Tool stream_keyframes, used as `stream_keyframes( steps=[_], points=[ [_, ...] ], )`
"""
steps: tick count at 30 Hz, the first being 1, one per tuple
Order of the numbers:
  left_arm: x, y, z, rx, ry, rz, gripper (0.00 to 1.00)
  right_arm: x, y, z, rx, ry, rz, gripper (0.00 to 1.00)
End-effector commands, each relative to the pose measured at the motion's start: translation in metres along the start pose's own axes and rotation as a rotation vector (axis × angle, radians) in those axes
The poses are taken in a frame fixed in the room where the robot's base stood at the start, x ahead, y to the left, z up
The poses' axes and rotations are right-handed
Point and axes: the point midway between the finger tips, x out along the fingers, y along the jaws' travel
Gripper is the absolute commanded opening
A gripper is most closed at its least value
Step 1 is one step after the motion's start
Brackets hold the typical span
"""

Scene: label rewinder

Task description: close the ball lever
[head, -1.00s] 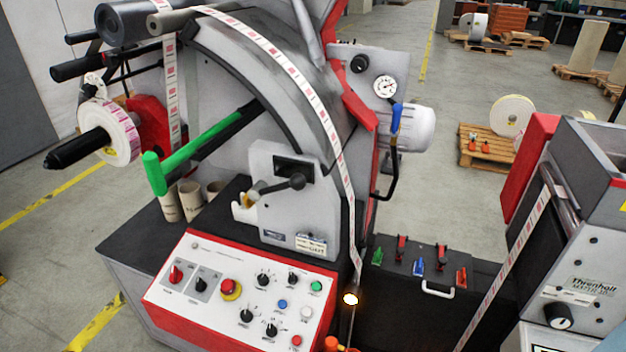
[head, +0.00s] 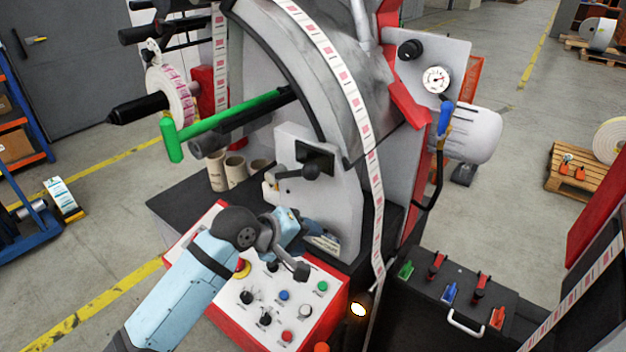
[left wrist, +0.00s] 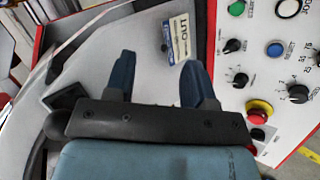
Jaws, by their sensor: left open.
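The ball lever (head: 311,172) has a black ball knob on a short arm. It sits on the upper front of the grey housing (head: 337,195), by a dark window, and points right. My left gripper (head: 308,238) is below the lever in the head view, in front of the housing's lower labels. Its two blue fingers (left wrist: 157,78) are open and empty, with the housing's label plate (left wrist: 182,36) beyond them. A dark rounded part at the left of the wrist view is partly hidden; I cannot tell whether it is the knob. My right gripper is not in view.
The control panel (head: 322,316) with knobs and buttons lies under my left arm. A green-handled bar (head: 215,127) sticks out at upper left. The label web (head: 357,110) runs down right of the housing. A blue-handled valve (head: 444,119) is below the gauge.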

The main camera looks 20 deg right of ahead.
Motion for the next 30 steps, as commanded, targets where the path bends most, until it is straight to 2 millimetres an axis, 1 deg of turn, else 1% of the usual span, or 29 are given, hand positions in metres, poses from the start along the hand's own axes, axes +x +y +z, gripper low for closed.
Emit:
stream_keyframes(
  steps=[1,3,6,9,14,17,21,25,27,30],
  points=[
    [-0.002,0.021,-0.008,-0.01,-0.025,-0.029,0.5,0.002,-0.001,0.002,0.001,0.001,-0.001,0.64],
    [-0.005,0.043,-0.013,-0.046,-0.061,-0.079,0.5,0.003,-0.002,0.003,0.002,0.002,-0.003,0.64],
    [-0.011,0.068,-0.021,-0.098,-0.092,-0.159,0.5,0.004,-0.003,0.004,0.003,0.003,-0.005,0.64],
    [-0.02,0.088,-0.028,-0.146,-0.099,-0.238,0.5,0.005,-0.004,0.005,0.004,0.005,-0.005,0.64],
    [-0.038,0.116,-0.041,-0.223,-0.078,-0.361,0.5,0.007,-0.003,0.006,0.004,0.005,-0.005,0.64],
    [-0.053,0.133,-0.05,-0.276,-0.045,-0.441,0.5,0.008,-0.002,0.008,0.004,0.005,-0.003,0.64],
    [-0.078,0.157,-0.064,-0.366,0.032,-0.553,0.5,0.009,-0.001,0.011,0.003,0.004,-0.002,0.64],
    [-0.099,0.173,-0.074,-0.437,0.1,-0.625,0.5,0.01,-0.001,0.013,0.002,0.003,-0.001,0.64],
    [-0.107,0.178,-0.077,-0.463,0.125,-0.649,0.5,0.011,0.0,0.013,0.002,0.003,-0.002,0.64],
    [-0.112,0.182,-0.08,-0.485,0.146,-0.666,0.5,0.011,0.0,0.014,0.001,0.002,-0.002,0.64]
  ],
)
